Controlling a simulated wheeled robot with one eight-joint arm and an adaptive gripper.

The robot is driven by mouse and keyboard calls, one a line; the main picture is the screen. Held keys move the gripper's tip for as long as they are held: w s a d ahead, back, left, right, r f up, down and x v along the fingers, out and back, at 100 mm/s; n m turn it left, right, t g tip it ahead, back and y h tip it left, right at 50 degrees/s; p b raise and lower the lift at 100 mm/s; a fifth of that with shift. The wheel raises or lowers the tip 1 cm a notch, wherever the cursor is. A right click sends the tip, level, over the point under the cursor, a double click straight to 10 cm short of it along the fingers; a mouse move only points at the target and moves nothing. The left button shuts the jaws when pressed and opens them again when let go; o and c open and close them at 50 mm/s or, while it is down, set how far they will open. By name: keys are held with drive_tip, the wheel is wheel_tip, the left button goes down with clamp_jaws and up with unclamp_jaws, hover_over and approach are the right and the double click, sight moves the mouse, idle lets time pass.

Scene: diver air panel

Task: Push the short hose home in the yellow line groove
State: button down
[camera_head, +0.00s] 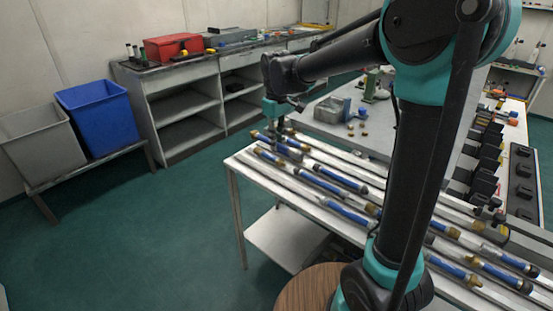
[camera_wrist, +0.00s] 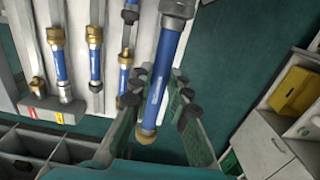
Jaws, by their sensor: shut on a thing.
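My gripper (camera_wrist: 163,88) is shut on a blue hose (camera_wrist: 163,75) with a steel fitting at its upper end and a brass fitting at its lower end. The hose slants a little against the rack's rails and lies near the table's right edge in the wrist view. Whether it touches a groove I cannot tell. In the head view my gripper (camera_head: 275,118) is over the far left end of the hose rack (camera_head: 240,160). Several other blue hoses lie along the rails, one of them at the left (camera_wrist: 60,62). I cannot pick out the yellow line groove.
A red and yellow label block (camera_wrist: 52,108) sits at the rail ends, beside a divided bin (camera_wrist: 20,140). Behind the rack is a grey bench with a vise (camera_head: 332,108). Blue (camera_head: 98,112) and grey (camera_head: 40,145) tubs stand at the left. The floor between is clear.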

wheel_tip(320, 180, up, 13)
idle(0.8)
